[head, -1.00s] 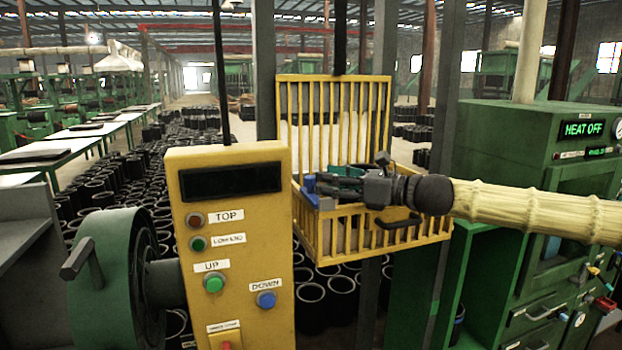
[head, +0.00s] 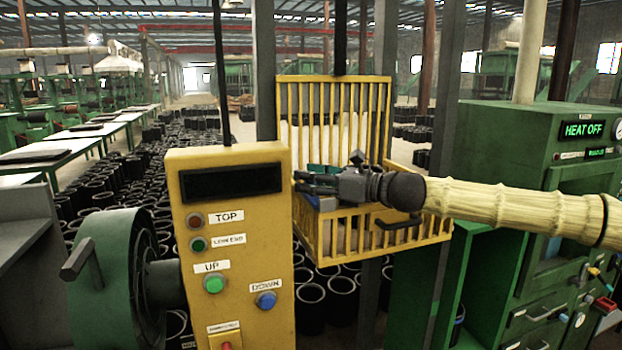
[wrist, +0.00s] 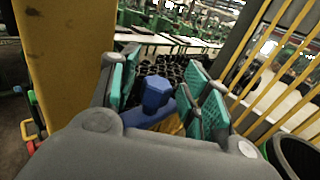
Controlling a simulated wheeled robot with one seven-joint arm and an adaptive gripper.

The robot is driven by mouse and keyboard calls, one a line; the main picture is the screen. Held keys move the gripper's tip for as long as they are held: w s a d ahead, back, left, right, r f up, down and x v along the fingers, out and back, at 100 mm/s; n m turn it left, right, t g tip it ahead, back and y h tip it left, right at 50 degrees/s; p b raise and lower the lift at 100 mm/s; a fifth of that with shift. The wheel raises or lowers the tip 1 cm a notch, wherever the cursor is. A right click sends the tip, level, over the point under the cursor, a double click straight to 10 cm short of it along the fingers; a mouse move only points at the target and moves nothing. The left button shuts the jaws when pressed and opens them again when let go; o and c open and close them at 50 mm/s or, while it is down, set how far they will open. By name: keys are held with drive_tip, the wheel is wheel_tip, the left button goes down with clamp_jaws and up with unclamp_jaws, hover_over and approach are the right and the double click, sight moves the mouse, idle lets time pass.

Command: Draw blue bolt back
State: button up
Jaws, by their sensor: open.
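The blue bolt (wrist: 157,92) shows in the wrist view as a raised faceted knob on a blue bar, at the yellow cage's edge. In the head view only a bit of blue (head: 327,204) shows below my gripper; the rest is hidden behind it. My gripper (head: 306,181) reaches in from the right over the left front corner of the yellow cage (head: 345,250). In the wrist view my gripper (wrist: 166,86) is open, its two teal pads on either side of the knob. I see gaps beside the knob and no clear contact.
A yellow control box (head: 235,240) with buttons stands close left of my gripper. Upright yellow bars (head: 333,100) rise behind the cage's basket. A green heater cabinet (head: 500,150) stands at the right. Black rubber sleeves (head: 310,300) cover the floor below and behind.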

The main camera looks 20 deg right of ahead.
drive_tip(key=shift+c, duration=0.5)
clamp_jaws()
drive_tip(key=shift+w+a+b, duration=0.1)
drive_tip(key=shift+w+b, duration=0.35)
drive_tip(key=shift+w, duration=0.15)
drive_tip(key=w+b, duration=0.1)
drive_tip(key=w, duration=0.3)
drive_tip(key=shift+r, duration=0.2)
